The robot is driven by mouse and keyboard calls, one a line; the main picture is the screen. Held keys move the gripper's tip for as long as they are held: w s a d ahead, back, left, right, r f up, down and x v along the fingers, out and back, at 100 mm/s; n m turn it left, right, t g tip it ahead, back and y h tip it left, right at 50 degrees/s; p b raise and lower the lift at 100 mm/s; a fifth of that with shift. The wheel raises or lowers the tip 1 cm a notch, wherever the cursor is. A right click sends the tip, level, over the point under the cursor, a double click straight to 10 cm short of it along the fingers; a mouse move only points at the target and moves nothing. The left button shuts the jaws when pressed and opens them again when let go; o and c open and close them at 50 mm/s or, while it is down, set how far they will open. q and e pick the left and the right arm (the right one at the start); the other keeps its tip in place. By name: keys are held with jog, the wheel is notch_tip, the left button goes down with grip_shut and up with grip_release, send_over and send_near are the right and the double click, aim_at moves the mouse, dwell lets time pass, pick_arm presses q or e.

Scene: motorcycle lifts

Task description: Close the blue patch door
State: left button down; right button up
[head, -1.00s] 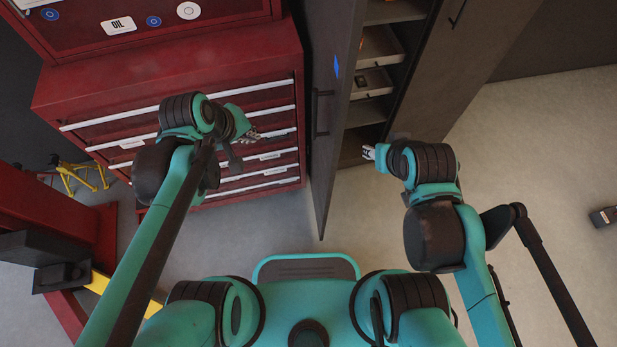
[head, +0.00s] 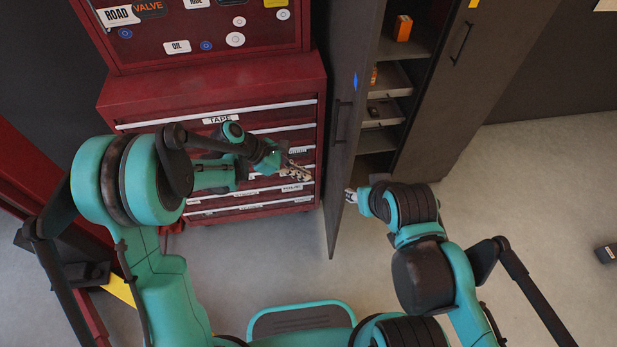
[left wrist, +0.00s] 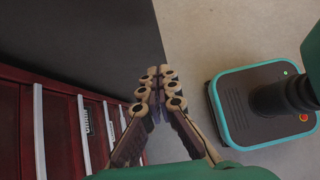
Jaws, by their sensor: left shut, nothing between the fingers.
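The blue patch door (head: 345,165) is a tall dark grey cabinet door, standing open and seen nearly edge-on, with a small blue patch (head: 355,80) and a black handle (head: 340,120). My left gripper (head: 308,176) is left of the door, in front of the red drawers, apart from it in the head view. In the left wrist view my left gripper (left wrist: 158,75) is shut and empty, its tips near the edge of a dark panel that looks like the door (left wrist: 95,40). My right gripper (head: 350,194) is just right of the door's lower part; its small fingers do not show their state.
The open cabinet (head: 400,75) shows shelves with an orange box (head: 402,28). A red drawer chest (head: 225,95) stands left of the door. The floor (head: 520,220) at right is mostly clear, with a small dark object (head: 607,253) at the far right.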

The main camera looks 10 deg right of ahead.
aim_at(343, 186)
pick_arm(q)
jog(key=shift+s+d+f+b, duration=0.1)
jog(key=shift+d+f+b, duration=0.45)
jog(key=shift+d+f, duration=0.75)
jog(key=shift+s+d+f+b, duration=0.1)
jog(key=shift+d+f+b, duration=0.45)
jog(key=shift+d, duration=1.35)
jog(key=shift+s+d+f+b, duration=0.1)
jog(key=shift+d+f+b, duration=0.45)
jog(key=shift+d+f, duration=0.75)
jog(key=shift+d+r, duration=0.3)
jog(key=shift+r, duration=0.05)
